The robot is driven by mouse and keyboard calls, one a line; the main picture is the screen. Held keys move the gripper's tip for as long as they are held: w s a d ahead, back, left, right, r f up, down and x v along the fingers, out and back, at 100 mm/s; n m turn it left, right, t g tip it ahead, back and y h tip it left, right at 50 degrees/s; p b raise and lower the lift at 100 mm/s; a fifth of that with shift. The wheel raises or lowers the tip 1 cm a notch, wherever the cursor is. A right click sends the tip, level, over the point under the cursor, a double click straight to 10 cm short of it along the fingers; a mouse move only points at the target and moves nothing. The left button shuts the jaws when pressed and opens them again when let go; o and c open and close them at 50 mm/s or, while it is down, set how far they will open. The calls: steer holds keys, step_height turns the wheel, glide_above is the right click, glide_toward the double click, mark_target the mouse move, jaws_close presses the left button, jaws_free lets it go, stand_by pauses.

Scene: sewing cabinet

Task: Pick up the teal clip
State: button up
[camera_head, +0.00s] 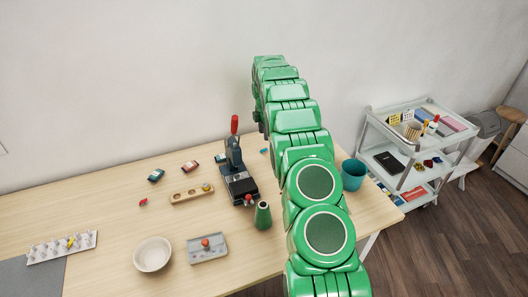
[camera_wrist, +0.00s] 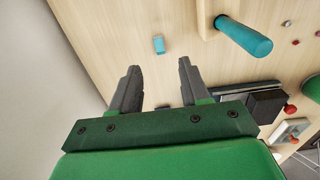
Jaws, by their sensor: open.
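The teal clip (camera_wrist: 158,44) is a small light teal block lying on the wooden table top. In the wrist view it is beyond the fingertips, slightly left of the gap's middle line. A small teal thing (camera_head: 264,150), seemingly the same clip, shows beside my arm in the head view. My gripper (camera_wrist: 158,70) is open, its two dark fingers apart with no object held. The clip is apart from both fingers. In the head view my green arm hides the fingers.
A dark press with a red handle (camera_head: 238,180) stands left of my arm. A teal cup (camera_head: 353,174) stands right of it. Several small clips, a wooden block (camera_head: 192,194), a white bowl (camera_head: 152,254) and a grey tray (camera_head: 207,248) are further left. A wall rises behind the table.

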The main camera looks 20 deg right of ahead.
mark_target(264, 149)
steer(key=shift+w+d+f, duration=0.1)
steer(key=shift+f, duration=4.1)
jaws_close()
